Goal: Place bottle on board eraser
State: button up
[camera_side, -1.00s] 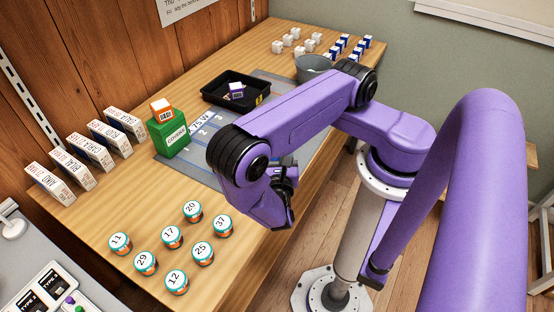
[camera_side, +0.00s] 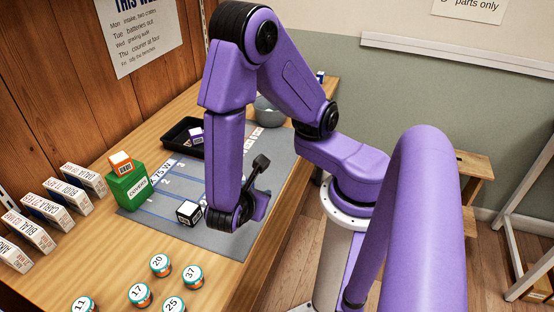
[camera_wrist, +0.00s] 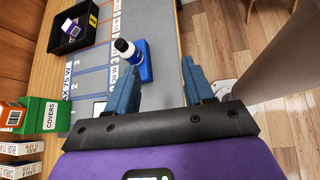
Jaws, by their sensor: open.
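In the wrist view, a white bottle (camera_wrist: 129,52) with a dark cap shows on the grey mat's area. It overlaps a blue block, which looks like the board eraser (camera_wrist: 144,66); the bottle appears to stand on it, but the contact is not clear. My gripper (camera_wrist: 158,68) is open, its two blue fingers wide apart with nothing held between them. The bottle and eraser lie beyond the fingertips, toward the left finger. In the side view, my gripper (camera_side: 262,175) is over the mat's right part, and my arm hides the bottle and eraser.
A green COVERS box (camera_side: 127,188) carries an orange box (camera_side: 121,162). A black tray (camera_side: 174,140) and grey bowl (camera_side: 268,112) stand farther back. A black-and-white cube (camera_side: 188,212) lies on the grey mat (camera_side: 160,224). Numbered jars (camera_side: 160,264) and upright cartons (camera_side: 47,210) occupy the front and left.

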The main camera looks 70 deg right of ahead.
jog(key=s+r+m+g+y, duration=0.1)
jog(key=s+r+m+y, duration=0.4)
jog(key=r+y, duration=0.6)
jog(key=shift+s+g, duration=0.4)
jog(key=shift+s, duration=0.1)
jog(key=shift+r, duration=0.1)
dwell(0.6)
